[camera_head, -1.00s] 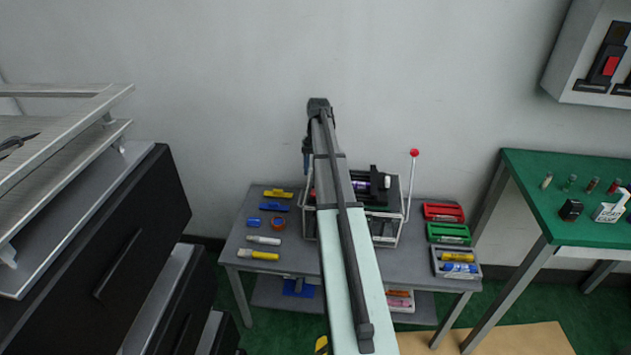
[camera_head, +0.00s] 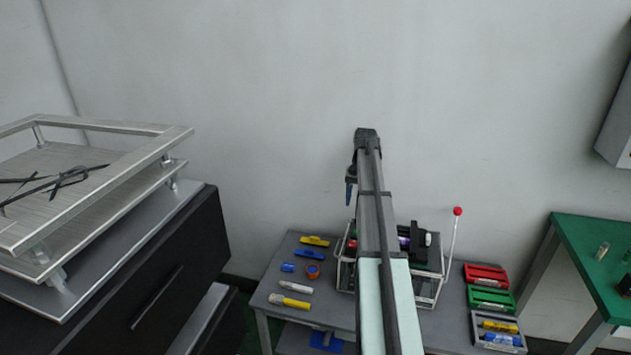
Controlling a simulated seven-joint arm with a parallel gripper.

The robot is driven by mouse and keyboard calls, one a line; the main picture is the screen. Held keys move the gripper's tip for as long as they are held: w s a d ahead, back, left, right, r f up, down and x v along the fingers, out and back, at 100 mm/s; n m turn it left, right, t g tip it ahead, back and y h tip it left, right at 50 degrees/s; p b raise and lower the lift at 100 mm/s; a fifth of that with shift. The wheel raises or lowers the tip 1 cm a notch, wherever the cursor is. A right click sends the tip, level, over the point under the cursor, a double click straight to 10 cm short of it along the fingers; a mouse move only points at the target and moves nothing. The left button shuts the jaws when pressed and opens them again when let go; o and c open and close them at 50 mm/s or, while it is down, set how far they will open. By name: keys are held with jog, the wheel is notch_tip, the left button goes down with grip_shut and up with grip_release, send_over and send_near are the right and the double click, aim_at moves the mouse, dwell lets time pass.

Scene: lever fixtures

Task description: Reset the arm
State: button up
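My arm stretches forward over the grey table (camera_head: 300,311). My gripper (camera_head: 350,190) hangs at the far end of the arm, small and dark, above the table's back part. Its fingers are too small and too hidden to tell open from shut. Behind and below my arm stands a metal-framed fixture (camera_head: 430,290) with dark parts. A thin lever with a red ball knob (camera_head: 457,211) stands at the fixture's right side, nearly upright and leaning slightly right. My gripper is left of the lever and apart from it. My arm hides the fixture's middle.
Markers and tape (camera_head: 313,271) lie left on the table. Red (camera_head: 486,275), green (camera_head: 491,300) and grey (camera_head: 497,332) trays stand right. A green-topped table (camera_head: 590,250) is at right. A dark cabinet with metal racks (camera_head: 150,265) is at left.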

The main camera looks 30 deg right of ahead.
jog(key=shift+f, duration=0.1)
jog(key=s+a+f+n, duration=0.1)
jog(key=a+f, duration=0.7)
jog(key=f, duration=0.1)
jog(key=s+a+f+n+t, duration=0.1)
jog(key=s+a+f+n, duration=0.1)
jog(key=a+f, duration=0.6)
jog(key=s+a+f+n+t, duration=0.1)
jog(key=s+a+f+n, duration=0.1)
jog(key=a+f, duration=0.6)
jog(key=shift+x, duration=1.55)
jog(key=s+a+f+n+g, duration=0.1)
jog(key=s+a+f, duration=0.65)
jog(key=s, duration=0.25)
jog(key=s+a+f+n+g, duration=0.1)
jog(key=s+a+f+n, duration=0.1)
jog(key=s+a+f, duration=0.55)
jog(key=s+f+g+h, duration=0.1)
jog(key=s+f+g, duration=0.1)
jog(key=s, duration=0.9)
jog(key=s+a+f+n+g+h, duration=0.1)
jog(key=s+f+g, duration=0.1)
jog(key=s, duration=1)
jog(key=shift+a+f, duration=0.3)
jog(key=shift+f, duration=0.6)
